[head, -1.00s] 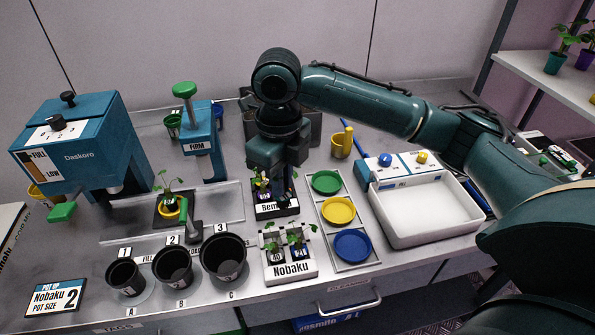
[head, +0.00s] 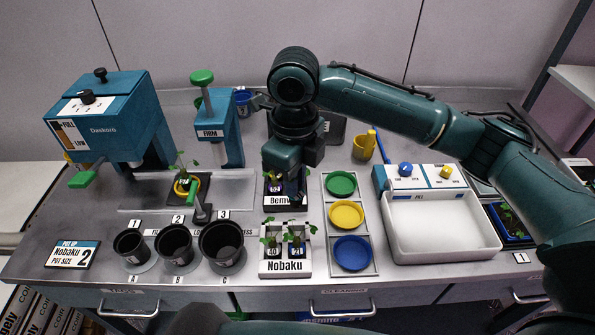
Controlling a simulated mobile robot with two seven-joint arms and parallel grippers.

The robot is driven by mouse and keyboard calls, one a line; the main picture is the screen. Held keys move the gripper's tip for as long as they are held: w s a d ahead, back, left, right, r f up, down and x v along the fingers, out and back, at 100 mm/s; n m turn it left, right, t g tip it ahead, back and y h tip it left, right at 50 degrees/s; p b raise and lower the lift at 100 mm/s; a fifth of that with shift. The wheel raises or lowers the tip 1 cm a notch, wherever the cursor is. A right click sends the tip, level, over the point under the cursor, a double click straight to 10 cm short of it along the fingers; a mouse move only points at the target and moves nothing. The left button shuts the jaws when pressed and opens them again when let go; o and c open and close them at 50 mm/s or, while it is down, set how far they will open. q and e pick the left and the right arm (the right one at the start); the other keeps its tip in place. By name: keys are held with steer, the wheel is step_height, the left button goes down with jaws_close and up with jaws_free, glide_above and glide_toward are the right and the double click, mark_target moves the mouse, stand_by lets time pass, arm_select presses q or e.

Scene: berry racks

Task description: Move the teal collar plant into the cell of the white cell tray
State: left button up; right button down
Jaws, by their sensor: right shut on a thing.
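My right gripper (head: 294,194) points down at the dark tray labelled "Bemv" (head: 274,203). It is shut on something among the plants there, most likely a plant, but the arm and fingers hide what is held. Green leaves and a small dark pot (head: 275,187) show just left of the fingers. I cannot make out a teal collar on any plant. In front stands a white tray labelled "Nobaku" (head: 284,267), with two small leafy plants (head: 270,246) and (head: 297,246) in dark pots side by side.
Three black pots (head: 222,246) stand at front left. A potted plant with a yellow rim (head: 184,187) sits behind them. Right of the trays is a rack with green, yellow and blue dishes (head: 352,252), then a large white basin (head: 445,255). A green-handled press (head: 218,130) stands behind.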

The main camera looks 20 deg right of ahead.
mark_target(296, 202)
steer(key=shift+f, duration=0.4)
steer(key=shift+f+b, duration=0.85)
steer(key=shift+f, duration=0.05)
steer(key=shift+f+b, duration=0.7)
steer(key=shift+b, duration=0.1)
steer(key=shift+f+b, duration=0.7)
steer(key=shift+b, duration=0.15)
steer(key=shift+d+f, duration=0.1)
steer(key=shift+f, duration=0.35)
steer(key=shift+f+b, duration=0.35)
steer(key=shift+f, duration=1)
arm_select(q)
steer(key=shift+w+d+f+t+h+b, duration=0.15)
steer(key=shift+w+d+f+t+h, duration=0.15)
steer(key=shift+d, duration=0.2)
steer(key=shift+w+d+f+t+h+b, duration=0.2)
steer(key=shift+w+d+f, duration=0.1)
steer(key=shift+d, duration=0.15)
arm_select(e)
steer(key=shift+f, duration=1.25)
